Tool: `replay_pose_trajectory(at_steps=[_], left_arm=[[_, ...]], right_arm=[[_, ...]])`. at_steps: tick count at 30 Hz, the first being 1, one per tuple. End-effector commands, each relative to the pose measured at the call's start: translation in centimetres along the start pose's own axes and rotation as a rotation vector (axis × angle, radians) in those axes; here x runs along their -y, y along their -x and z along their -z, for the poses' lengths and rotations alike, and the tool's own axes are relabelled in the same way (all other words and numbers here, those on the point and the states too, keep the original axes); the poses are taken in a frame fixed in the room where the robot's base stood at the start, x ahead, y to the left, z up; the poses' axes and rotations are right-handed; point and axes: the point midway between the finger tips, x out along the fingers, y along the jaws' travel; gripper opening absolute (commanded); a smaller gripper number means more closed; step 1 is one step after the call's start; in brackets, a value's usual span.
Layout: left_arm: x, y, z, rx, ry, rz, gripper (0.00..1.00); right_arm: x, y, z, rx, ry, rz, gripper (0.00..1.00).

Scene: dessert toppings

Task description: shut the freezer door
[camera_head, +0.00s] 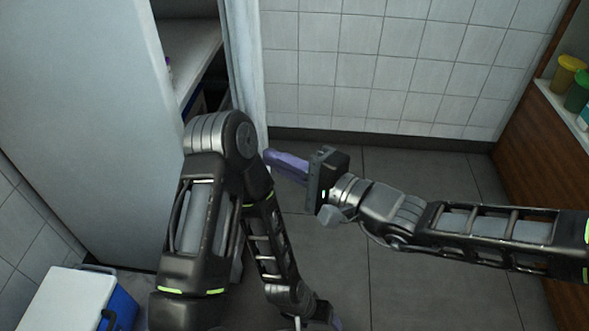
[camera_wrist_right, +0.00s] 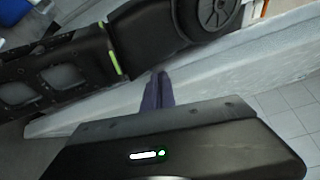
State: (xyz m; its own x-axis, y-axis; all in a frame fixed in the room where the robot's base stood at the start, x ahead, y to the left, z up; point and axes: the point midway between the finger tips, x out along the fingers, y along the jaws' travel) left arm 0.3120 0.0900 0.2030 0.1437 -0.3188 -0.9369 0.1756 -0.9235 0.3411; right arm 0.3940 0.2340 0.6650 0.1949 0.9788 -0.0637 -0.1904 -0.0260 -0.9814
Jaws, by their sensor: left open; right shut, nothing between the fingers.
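The freezer is the tall pale cabinet (camera_head: 85,110) on the left. Its door (camera_head: 243,70) is the narrow pale panel seen nearly edge-on, standing partly open with a gap to the cabinet. The door also shows as a long pale slab in the right wrist view (camera_wrist_right: 215,68). My right gripper (camera_head: 270,155) is shut and empty, its purple fingers at the door's right side by the edge; I cannot tell whether they touch. The fingers also show in the wrist view (camera_wrist_right: 158,85). My left gripper (camera_head: 335,323) is open at the bottom edge, mostly cut off.
A white shelf (camera_head: 190,50) shows inside the gap. My left arm crosses in front of the door's lower part. A blue box with a white lid (camera_head: 70,300) stands at the lower left. A wooden counter (camera_head: 545,135) with coloured tubs is at the right. The grey floor between is clear.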

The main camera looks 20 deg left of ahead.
Motion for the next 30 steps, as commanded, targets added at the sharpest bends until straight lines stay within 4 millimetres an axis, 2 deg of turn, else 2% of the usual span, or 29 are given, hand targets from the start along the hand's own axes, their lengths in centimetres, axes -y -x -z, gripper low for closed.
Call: replay_pose_trajectory(at_steps=[14,17,27,30], left_arm=[[-0.1,0.2,0.0,0.001,0.0,0.0,0.76],[-0.2,0.6,-0.1,0.002,-0.001,0.0,0.76],[-0.8,2.6,-0.2,0.012,-0.002,0.0,0.76],[-0.9,2.8,-0.3,0.014,-0.002,0.0,0.76]], right_arm=[[0.2,0.3,0.0,-0.002,0.001,0.001,0.0],[0.3,1.1,0.0,-0.002,0.003,0.002,0.0],[0.4,6.4,0.1,-0.004,0.002,0.001,0.0],[0.3,7.4,0.0,-0.002,0.003,0.001,0.0]])
